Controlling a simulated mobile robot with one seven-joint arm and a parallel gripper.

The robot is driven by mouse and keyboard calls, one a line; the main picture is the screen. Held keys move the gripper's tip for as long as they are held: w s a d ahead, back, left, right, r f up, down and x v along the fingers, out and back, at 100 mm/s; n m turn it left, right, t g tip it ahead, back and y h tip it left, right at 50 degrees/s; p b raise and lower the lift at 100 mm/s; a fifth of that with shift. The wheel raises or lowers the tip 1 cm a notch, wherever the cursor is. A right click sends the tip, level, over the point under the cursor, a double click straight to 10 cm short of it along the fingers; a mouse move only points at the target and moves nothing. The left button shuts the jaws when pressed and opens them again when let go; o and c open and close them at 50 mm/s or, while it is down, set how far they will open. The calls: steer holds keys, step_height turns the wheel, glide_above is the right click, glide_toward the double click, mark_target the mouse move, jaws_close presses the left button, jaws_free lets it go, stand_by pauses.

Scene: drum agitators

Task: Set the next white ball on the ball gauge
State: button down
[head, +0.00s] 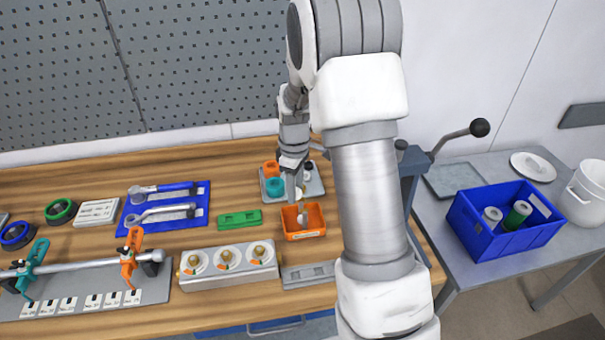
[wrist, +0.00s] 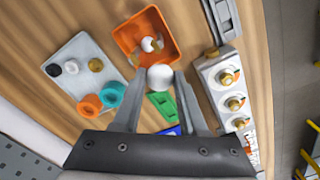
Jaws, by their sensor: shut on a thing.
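My gripper (wrist: 158,84) is shut on a white ball (wrist: 160,77), held between its fingertips. In the head view my gripper (head: 298,190) hangs above the bench, by the back left of an orange tray (head: 289,232). The orange tray (wrist: 120,37) also shows in the wrist view, just beyond the held ball, with another white ball (wrist: 148,44) and a shiny piece in it. A green slotted block (head: 240,219) lies left of the tray, and a grey slotted block (head: 308,275) lies in front of it. I cannot tell which block is the ball gauge.
A grey tray (wrist: 70,88) with orange and teal rings and small knobs lies behind the orange tray. A block with several brass knobs (head: 227,264) stands in front. A blue tool mat (head: 164,206) lies left. A blue crate (head: 507,250) stands on the right side table.

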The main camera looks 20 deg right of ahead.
mark_target(303, 198)
steer(key=shift+w+d+f+n+b, duration=0.2)
steer(key=shift+d+f+n+b, duration=0.25)
steer(key=shift+f+b, duration=0.3)
steer(key=shift+w+d+f+n+b, duration=0.15)
steer(key=shift+d+f+n+b, duration=0.3)
steer(key=shift+f, duration=0.35)
steer(key=shift+w+d+f+n+b, duration=0.2)
steer(key=shift+d+f+n+b, duration=0.15)
steer(key=shift+f+b, duration=0.4)
steer(key=shift+f, duration=0.2)
stand_by(0.3)
steer(key=shift+c, duration=1.8)
jaws_free()
steer(key=shift+s+f, duration=0.1)
step_height(303, 198, up, 18)
steer(key=shift+b, duration=0.35)
steer(key=shift+f, duration=0.1)
